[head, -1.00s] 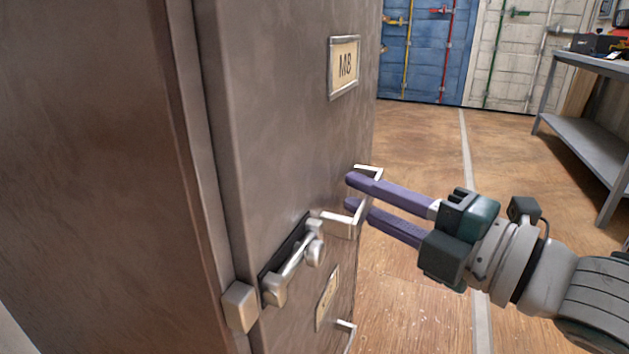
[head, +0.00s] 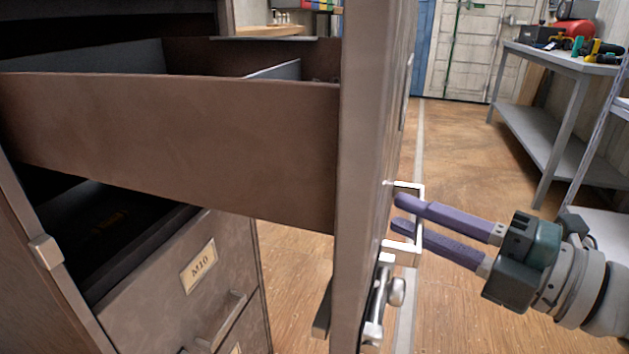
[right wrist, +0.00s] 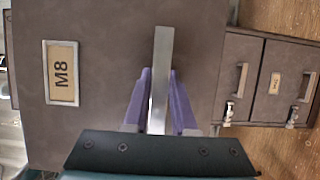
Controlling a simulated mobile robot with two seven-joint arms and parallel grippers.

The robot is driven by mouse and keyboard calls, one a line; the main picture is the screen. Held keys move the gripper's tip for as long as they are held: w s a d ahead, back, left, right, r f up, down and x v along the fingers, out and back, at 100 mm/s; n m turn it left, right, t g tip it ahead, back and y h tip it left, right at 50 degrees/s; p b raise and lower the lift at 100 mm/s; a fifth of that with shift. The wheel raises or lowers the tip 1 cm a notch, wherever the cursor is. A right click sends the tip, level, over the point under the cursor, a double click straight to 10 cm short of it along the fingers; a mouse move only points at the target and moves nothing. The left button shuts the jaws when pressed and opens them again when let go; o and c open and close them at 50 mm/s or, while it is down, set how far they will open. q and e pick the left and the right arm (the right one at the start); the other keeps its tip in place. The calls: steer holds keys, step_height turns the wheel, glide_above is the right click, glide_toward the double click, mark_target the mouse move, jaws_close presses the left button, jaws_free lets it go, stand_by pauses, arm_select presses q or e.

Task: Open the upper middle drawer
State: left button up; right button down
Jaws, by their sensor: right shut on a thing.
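The M8 drawer (head: 180,140) stands pulled well out of the brown metal cabinet in the head view, its side wall and part of its inside showing. Its front (right wrist: 110,120) faces the right wrist camera, with the M8 label (right wrist: 62,73) on it. My right gripper (head: 400,212) has its purple fingers at the drawer's pale handle (head: 415,235). In the right wrist view the fingers (right wrist: 160,92) are closed on both sides of the handle bar (right wrist: 162,60). A latch (head: 383,300) sits below the handle. My left gripper does not show.
A drawer labelled M10 (head: 175,305) is shut below the open one. A grey metal table (head: 560,62) with tools stands at the right. The wooden floor (head: 450,150) between the drawer front and the table is clear.

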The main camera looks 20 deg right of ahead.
steer(key=s+d, duration=0.3)
steer(key=d, duration=0.2)
steer(key=shift+s+d, duration=0.25)
steer(key=shift+s, duration=0.1)
steer(key=c, duration=0.7)
jaws_free()
steer(key=p+v, duration=0.1)
steer(key=v, duration=0.9)
steer(key=shift+p, duration=0.4)
